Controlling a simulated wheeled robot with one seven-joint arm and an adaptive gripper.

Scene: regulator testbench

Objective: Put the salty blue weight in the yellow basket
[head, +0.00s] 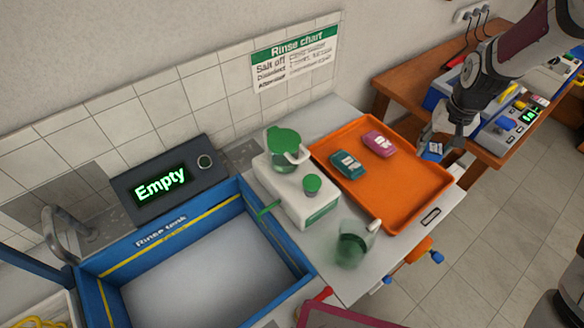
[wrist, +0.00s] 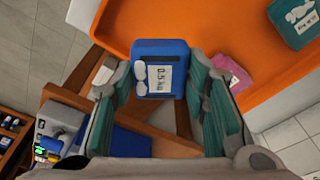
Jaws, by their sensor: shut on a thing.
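The blue weight (wrist: 160,58) has a white label reading 0.5 kg and pale marks on its face. My gripper (wrist: 160,85) is shut on it, with a finger on each side. In the head view my gripper (head: 440,138) holds the blue weight (head: 432,151) by the right edge of the orange tray (head: 405,210), and it looks raised above the tray's rim. A teal weight (head: 347,165) and a pink weight (head: 380,143) lie in the tray.
A blue-walled rinse tank (head: 88,290) stands at left by a display (head: 160,180) reading Empty. A white device (head: 300,195) with green lids and a clear pitcher (head: 354,245) stand left of the tray. A wooden bench (head: 405,80) with equipment is behind. The tray's front is bare.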

